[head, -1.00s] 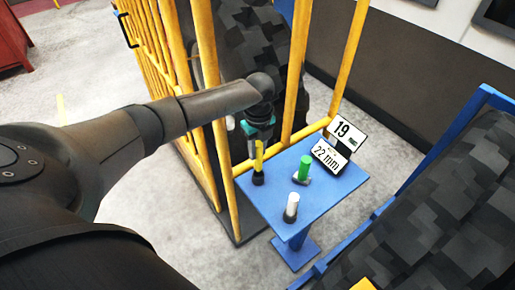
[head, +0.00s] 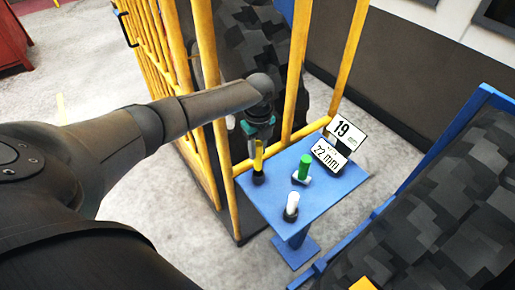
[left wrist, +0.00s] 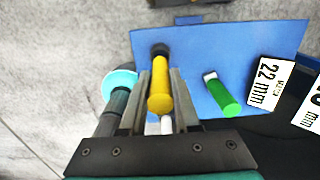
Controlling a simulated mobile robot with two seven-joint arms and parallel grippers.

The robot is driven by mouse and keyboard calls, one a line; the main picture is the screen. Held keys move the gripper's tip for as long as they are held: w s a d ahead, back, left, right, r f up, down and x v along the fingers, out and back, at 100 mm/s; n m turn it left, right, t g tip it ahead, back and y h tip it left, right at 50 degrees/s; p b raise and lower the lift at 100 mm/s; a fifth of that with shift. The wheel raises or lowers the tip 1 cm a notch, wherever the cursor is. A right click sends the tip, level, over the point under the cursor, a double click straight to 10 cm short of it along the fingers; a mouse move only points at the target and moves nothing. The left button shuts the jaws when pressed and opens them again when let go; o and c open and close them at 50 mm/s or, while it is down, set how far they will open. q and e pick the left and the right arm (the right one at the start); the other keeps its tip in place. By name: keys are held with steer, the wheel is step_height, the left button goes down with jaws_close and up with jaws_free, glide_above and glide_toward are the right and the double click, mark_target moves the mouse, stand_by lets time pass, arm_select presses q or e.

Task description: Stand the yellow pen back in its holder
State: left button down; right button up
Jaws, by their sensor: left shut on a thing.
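The yellow pen (head: 259,155) stands upright near the left corner of a small blue table. My left gripper (head: 258,142) comes down from above and is shut on its upper part. In the left wrist view the yellow pen (left wrist: 160,98) lies between the two fingers of the left gripper (left wrist: 160,90). The pen's lower end meets a dark round holder (head: 258,179), also seen in the left wrist view (left wrist: 160,49). I cannot tell how deep the pen sits in it. My right gripper is not in view.
On the blue table (head: 268,206) stand a green pen (head: 304,166) and a white pen (head: 292,203), each in a base. Number plates (head: 329,154) stand at the back right. A blue-framed dark block (head: 440,210) is at right.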

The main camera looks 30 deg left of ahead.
mark_target(257, 160)
arm_select(q)
steer(key=shift+f+b, duration=1.85)
steer(key=shift+f, duration=0.85)
steer(key=c, duration=0.6)
jaws_free()
steer(key=shift+o, duration=0.2)
steer(key=shift+r, duration=0.15)
step_height(257, 160, up, 15)
steer(key=shift+d+p, duration=0.1)
steer(key=shift+p, duration=0.35)
steer(key=shift+s, duration=0.15)
